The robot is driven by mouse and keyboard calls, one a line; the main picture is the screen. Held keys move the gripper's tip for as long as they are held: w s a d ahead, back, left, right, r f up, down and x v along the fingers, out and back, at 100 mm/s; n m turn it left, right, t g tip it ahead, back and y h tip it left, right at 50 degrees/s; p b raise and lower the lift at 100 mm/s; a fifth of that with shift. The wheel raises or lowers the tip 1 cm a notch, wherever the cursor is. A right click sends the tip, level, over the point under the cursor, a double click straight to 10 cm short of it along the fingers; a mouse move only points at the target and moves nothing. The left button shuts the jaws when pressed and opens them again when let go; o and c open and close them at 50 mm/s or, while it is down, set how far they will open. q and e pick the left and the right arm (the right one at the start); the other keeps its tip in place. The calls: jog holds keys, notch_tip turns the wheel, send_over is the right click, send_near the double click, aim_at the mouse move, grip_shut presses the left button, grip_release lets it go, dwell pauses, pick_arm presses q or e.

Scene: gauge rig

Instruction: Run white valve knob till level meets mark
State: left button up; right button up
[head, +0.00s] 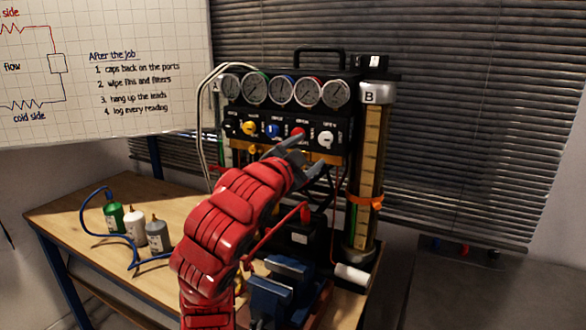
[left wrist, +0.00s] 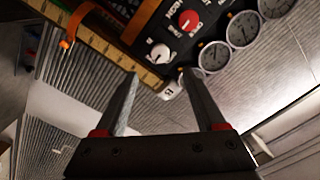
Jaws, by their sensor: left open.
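The white valve knob (head: 326,139) is the rightmost of the knobs on the black gauge panel. It also shows in the left wrist view (left wrist: 160,53), just beyond my fingertips. My left gripper (head: 312,156) is open and empty, in front of the panel and a little below and left of the knob in the head view. In the left wrist view its fingers (left wrist: 159,75) are spread to either side of the knob's line, apart from it. Sight column B (head: 371,165) stands at the right with an orange band (head: 364,201). The liquid level is too small to tell.
Red (head: 298,134), blue (head: 273,131) and yellow (head: 249,128) knobs sit left of the white one, under several gauges (head: 281,90). A blue vise (head: 280,290) and bottles (head: 134,225) stand on the wooden bench (head: 75,217). My red arm hides part of the rig.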

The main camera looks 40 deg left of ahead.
pick_arm(q)
jog(key=b+v, duration=0.4)
jog(key=v, duration=0.2)
jog(key=shift+s+b, duration=0.3)
jog(key=shift+s, duration=0.05)
jog(key=shift+d+f, duration=0.1)
dwell(0.7)
